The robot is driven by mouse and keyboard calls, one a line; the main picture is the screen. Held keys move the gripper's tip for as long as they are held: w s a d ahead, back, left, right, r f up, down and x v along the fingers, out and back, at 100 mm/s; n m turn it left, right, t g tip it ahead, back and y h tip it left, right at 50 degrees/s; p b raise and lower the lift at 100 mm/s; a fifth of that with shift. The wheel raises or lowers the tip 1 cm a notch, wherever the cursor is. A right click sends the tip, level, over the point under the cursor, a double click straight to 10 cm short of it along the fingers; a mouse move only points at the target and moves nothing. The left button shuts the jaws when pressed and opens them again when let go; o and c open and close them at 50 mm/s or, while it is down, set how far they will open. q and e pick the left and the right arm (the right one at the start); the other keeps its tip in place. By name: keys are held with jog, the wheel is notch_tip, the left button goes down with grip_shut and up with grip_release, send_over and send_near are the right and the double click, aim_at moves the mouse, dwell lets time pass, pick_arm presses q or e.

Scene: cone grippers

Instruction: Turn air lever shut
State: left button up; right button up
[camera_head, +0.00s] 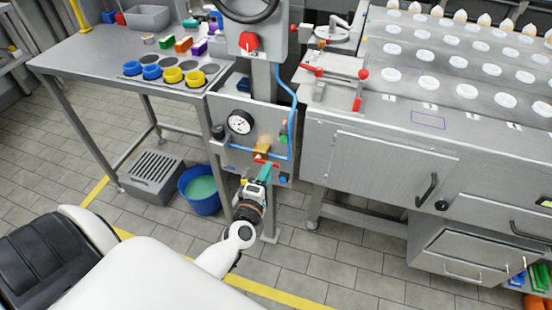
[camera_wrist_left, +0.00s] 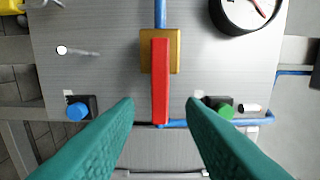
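The air lever (camera_wrist_left: 160,95) is a red bar on a brass valve body (camera_wrist_left: 173,52) in the left wrist view. It points straight down the picture, in line with the blue pipe (camera_wrist_left: 160,12) above the valve. In the head view the brass valve (camera_head: 261,150) sits on the steel panel, with a little red of the lever below it. My left gripper (camera_wrist_left: 160,106) has teal fingers spread apart, one on each side of the lever's lower end, with clear gaps. It also shows in the head view (camera_head: 262,174), just below the valve. My right gripper is out of view.
A pressure gauge (camera_head: 240,122) is on the panel near the valve. A blue knob (camera_wrist_left: 77,111) and a green knob (camera_wrist_left: 225,111) flank the lever in the wrist view. A blue bucket (camera_head: 201,192) stands on the floor left of the post. A steel cabinet (camera_head: 380,165) is to the right.

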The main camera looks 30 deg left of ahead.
pick_arm(q)
jog(key=x, duration=0.6)
jog(key=shift+w, duration=0.15)
jog(key=shift+c, duration=0.2)
grip_shut()
